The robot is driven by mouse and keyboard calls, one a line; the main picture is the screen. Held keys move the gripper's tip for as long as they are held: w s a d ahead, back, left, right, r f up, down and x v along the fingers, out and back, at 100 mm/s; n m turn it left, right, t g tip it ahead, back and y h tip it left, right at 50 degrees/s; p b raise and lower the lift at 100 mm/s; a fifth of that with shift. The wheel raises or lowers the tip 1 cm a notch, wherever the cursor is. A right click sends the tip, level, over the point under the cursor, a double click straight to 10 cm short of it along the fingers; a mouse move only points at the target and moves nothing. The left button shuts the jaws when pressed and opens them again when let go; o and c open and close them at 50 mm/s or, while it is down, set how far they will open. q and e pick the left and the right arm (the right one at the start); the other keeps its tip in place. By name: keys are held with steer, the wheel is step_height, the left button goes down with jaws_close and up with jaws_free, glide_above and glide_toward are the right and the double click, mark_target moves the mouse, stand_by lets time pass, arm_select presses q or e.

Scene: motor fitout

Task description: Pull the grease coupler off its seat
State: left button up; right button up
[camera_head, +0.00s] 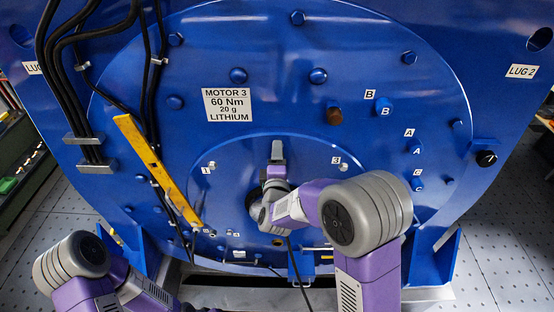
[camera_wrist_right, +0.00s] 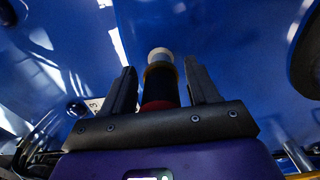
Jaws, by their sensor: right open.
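In the right wrist view, a dark cylinder with a brass-coloured collar, a pale tip and a red band at its near end, apparently the grease coupler (camera_wrist_right: 160,78), stands between my right gripper's two fingers. My right gripper (camera_wrist_right: 159,70) is open, with a finger on each side and a visible gap to each. In the head view the right gripper (camera_head: 278,152) is in front of the lower middle of the blue motor face (camera_head: 262,110). I cannot make out the coupler there; the gripper and wrist cover that spot. My left gripper is not in view; only its arm shows at lower left.
A yellow bar (camera_head: 155,170) runs diagonally across the motor's left side. Black cables (camera_head: 62,85) hang at the upper left, and a thin one drops below my right wrist. A brown fitting (camera_head: 334,115) and several blue bolts stick out of the face.

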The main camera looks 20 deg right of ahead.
steer(key=shift+w+d+r, duration=0.1)
steer(key=shift+d+r, duration=0.05)
steer(key=shift+d, duration=0.1)
stand_by(0.4)
jaws_close()
steer(key=shift+s+a+f, duration=0.2)
steer(key=shift+s+f, duration=0.05)
steer(key=shift+f, duration=0.05)
stand_by(0.3)
steer(key=shift+s+a, duration=0.2)
steer(key=shift+s, duration=0.5)
steer(key=shift+p+v, duration=0.3)
steer(key=shift+v, duration=1.45)
steer(key=shift+s+a, duration=0.1)
